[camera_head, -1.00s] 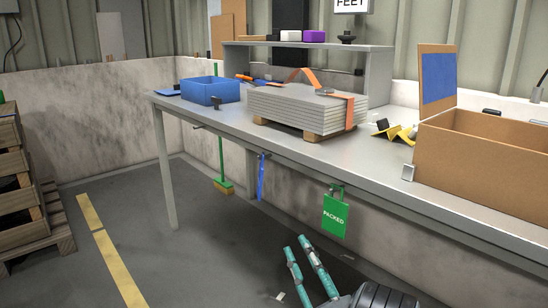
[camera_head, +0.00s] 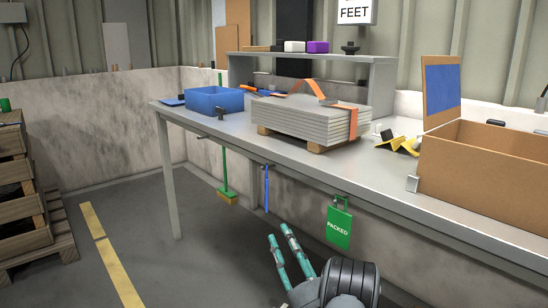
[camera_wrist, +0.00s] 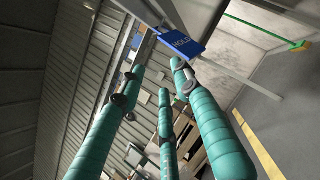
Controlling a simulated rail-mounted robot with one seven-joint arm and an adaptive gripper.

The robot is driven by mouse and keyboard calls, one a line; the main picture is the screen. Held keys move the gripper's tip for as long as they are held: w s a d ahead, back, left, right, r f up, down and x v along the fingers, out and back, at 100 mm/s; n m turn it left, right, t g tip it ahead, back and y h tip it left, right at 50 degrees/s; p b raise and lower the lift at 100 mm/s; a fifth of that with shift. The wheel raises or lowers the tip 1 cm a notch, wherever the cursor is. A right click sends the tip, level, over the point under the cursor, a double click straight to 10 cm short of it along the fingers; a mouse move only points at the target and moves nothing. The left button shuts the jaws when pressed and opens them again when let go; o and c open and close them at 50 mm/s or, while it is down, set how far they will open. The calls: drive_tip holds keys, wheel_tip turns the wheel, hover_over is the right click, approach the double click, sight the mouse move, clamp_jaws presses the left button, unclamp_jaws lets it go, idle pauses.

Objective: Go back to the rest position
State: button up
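My gripper (camera_head: 279,234) is low in the head view, in front of the workbench and below its top. Its teal fingers are spread apart with nothing between them. In the wrist view three teal fingers (camera_wrist: 157,80) stand apart, and the gripper is open and empty. A blue tag marked HOLD (camera_wrist: 182,42) shows beyond the fingertips in the wrist view. It hangs under the bench edge (camera_head: 265,188) in the head view. No contact between the fingers and the tag can be seen.
The workbench (camera_head: 225,130) carries a blue bin (camera_head: 213,101), a strapped stack of grey plates (camera_head: 310,121) and an open cardboard box (camera_head: 480,165). A green PACKED tag (camera_head: 339,227) hangs near my gripper. Wooden pallet crates (camera_head: 25,215) stand at the left; the floor between is clear.

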drive_tip(key=shift+w+a, duration=0.3)
drive_tip(key=shift+w, duration=0.35)
drive_tip(key=shift+w+a, duration=0.3)
drive_tip(key=shift+w, duration=0.3)
drive_tip(key=shift+w+a, duration=0.3)
drive_tip(key=shift+w, duration=0.35)
drive_tip(key=shift+s+d, duration=3.15)
drive_tip(key=shift+s, duration=3.35)
drive_tip(key=w+a+r, duration=0.1)
drive_tip(key=w+a, duration=0.4)
drive_tip(key=w, duration=0.5)
drive_tip(key=w+a+r, duration=0.1)
drive_tip(key=w+a, duration=0.4)
drive_tip(key=w, duration=0.5)
drive_tip(key=shift+w+f, duration=0.1)
drive_tip(key=shift+f, duration=0.05)
